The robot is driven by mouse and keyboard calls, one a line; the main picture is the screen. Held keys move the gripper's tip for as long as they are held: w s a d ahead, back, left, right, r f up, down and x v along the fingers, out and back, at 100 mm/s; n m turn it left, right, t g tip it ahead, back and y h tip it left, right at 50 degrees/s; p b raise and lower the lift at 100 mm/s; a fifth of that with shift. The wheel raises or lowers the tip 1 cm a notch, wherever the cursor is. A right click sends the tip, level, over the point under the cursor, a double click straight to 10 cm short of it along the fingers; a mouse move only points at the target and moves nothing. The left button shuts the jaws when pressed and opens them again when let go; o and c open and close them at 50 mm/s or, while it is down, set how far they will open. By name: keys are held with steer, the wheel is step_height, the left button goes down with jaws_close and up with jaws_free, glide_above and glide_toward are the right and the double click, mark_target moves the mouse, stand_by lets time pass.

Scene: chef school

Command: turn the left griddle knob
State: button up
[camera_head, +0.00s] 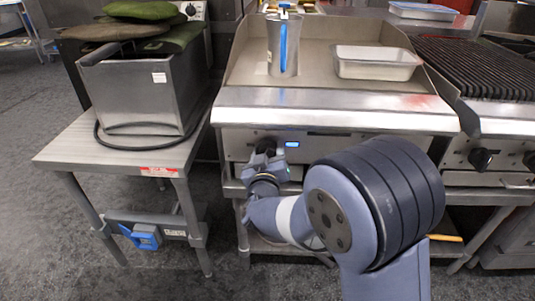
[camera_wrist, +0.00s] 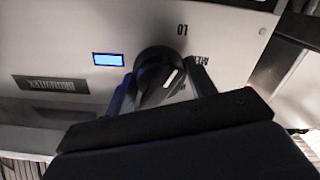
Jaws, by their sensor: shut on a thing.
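The griddle (camera_head: 330,108) stands in the middle of the head view, with a steel front panel below its rounded edge. The left griddle knob (camera_head: 265,146) is mostly hidden behind my gripper (camera_head: 266,165) there. In the wrist view the knob (camera_wrist: 158,75) is black and round with a white pointer mark, and the panel letters beside it appear upside down. My gripper (camera_wrist: 160,90) is shut on the knob, with a finger on each side of it. A small lit blue display (camera_wrist: 108,59) sits beside the knob on the panel.
A metal pitcher (camera_head: 284,45) with a blue handle and a rectangular tray (camera_head: 377,62) stand on the griddle. A steel side table (camera_head: 70,150) with a fryer (camera_head: 145,92) stands left. A chargrill (camera_head: 490,68) with black knobs (camera_head: 481,159) adjoins right.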

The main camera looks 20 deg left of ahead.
steer(key=m+b, duration=0.2)
steer(key=m, duration=0.1)
steer(key=m+b, duration=0.2)
steer(key=shift+d+f+m, duration=0.1)
steer(key=shift+f+m, duration=0.1)
steer(key=shift+m, duration=0.2)
steer(key=m+b, duration=0.3)
steer(key=m, duration=0.2)
steer(key=shift+m, duration=0.3)
steer(key=o, duration=0.7)
steer(key=shift+r, duration=0.1)
steer(key=p+v, duration=0.2)
steer(key=v, duration=0.8)
steer(key=shift+s, duration=0.4)
